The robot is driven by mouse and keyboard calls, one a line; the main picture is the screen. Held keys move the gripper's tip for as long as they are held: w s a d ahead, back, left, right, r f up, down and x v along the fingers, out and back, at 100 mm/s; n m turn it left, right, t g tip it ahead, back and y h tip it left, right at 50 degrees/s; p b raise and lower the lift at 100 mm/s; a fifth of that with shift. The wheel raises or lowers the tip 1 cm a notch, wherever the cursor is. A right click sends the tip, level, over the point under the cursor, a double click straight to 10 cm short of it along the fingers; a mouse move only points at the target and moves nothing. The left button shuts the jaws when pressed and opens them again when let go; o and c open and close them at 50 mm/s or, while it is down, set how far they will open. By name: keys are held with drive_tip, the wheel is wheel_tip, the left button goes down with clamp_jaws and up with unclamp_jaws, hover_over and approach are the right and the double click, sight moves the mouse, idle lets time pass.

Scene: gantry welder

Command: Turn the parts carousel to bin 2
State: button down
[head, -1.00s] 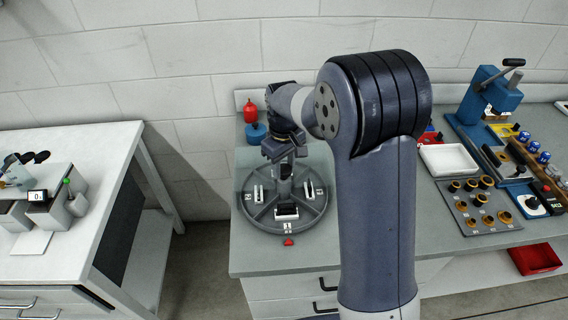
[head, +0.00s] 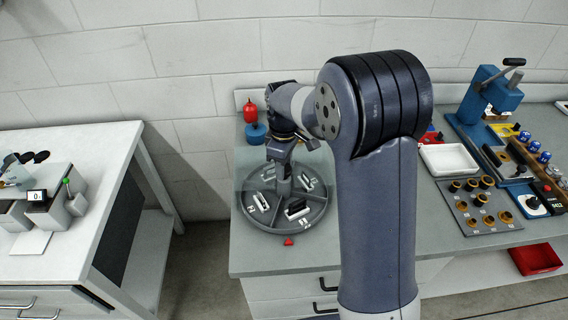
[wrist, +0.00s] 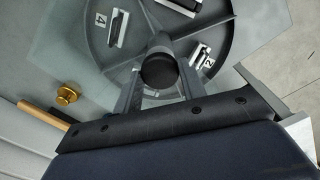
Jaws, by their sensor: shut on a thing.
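The parts carousel (head: 247,219) is a round grey tray with dividers and a central post, on the bench. White bin holders with number labels sit in its sectors. A red pointer (head: 288,242) sits on the bench at its front edge. The front-right bin (head: 297,209) is just right of the pointer; another bin (head: 261,201) is at front left. My gripper (head: 283,172) is over the centre, shut on the dark round knob (wrist: 158,71) of the post, with a finger on either side. My wrist hides part of the rear of the tray.
A red and blue container (head: 256,131) stands behind the carousel. To the right are a white tray (head: 448,159), a plate of brass parts (head: 478,206) and a blue press (head: 490,100). A separate white bench stands left across a gap.

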drive_tip(key=shift+n, duration=3.4)
drive_tip(key=shift+r+n, duration=0.1)
drive_tip(key=shift+n, duration=3.1)
drive_tip(key=c, duration=0.9)
unclamp_jaws()
drive_tip(key=shift+o, duration=0.2)
wheel_tip(320, 180, up, 11)
drive_tip(key=b, duration=0.1)
